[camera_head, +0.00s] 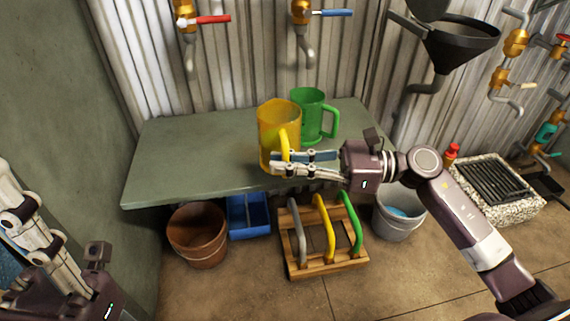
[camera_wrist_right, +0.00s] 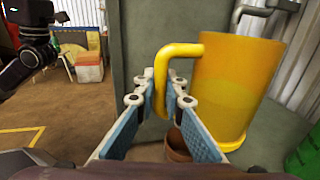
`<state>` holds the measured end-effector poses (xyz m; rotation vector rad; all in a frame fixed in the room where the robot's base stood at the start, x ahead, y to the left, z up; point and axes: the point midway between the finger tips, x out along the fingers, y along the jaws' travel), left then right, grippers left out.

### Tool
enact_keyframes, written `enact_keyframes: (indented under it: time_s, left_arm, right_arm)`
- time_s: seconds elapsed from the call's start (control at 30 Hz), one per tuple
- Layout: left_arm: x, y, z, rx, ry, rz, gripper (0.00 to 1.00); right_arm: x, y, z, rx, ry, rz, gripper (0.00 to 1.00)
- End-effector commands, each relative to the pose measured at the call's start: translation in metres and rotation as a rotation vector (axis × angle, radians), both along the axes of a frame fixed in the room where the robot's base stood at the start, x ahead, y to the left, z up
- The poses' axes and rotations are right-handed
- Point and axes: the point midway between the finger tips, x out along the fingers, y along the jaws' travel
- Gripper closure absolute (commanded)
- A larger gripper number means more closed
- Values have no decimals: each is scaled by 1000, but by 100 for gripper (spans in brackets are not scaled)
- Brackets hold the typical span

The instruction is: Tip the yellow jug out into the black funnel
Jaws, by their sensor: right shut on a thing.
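The yellow jug (camera_head: 277,122) is upright at the front edge of the green table. My right gripper (camera_head: 285,162) is shut on its handle, which stands between the blue finger pads in the wrist view (camera_wrist_right: 160,88). I cannot tell whether its base touches the table. The jug body (camera_wrist_right: 235,85) is right of the fingers there. The black funnel (camera_head: 462,42) is on the wall at upper right, above and right of the jug, with a pipe below it. My left gripper (camera_head: 20,212) is at the left edge, away from the jug; its opening is unclear.
A green jug (camera_head: 311,113) stands close behind the yellow one on the green table (camera_head: 190,160). Taps with red (camera_head: 213,19) and blue (camera_head: 335,13) levers are on the wall. Below are a brown pot (camera_head: 198,240), a wooden rack (camera_head: 325,265) and a grey bucket (camera_head: 398,222).

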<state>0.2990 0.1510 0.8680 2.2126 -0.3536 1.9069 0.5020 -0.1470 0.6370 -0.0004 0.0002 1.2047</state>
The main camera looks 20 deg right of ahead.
Motion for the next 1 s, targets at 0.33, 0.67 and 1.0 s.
enact_keyframes:
  time_s: [0.33,0.67,1.0]
  left_arm:
    - [0,0,-7,4,61,-5,71]
    - [0,0,2,6,67,-5,71]
    - [-1,0,5,3,56,-4,71]
  right_arm:
    - [0,0,32,2,-5,-1,100]
    - [0,0,49,2,-3,-1,100]
    - [-1,0,48,4,-4,-2,100]
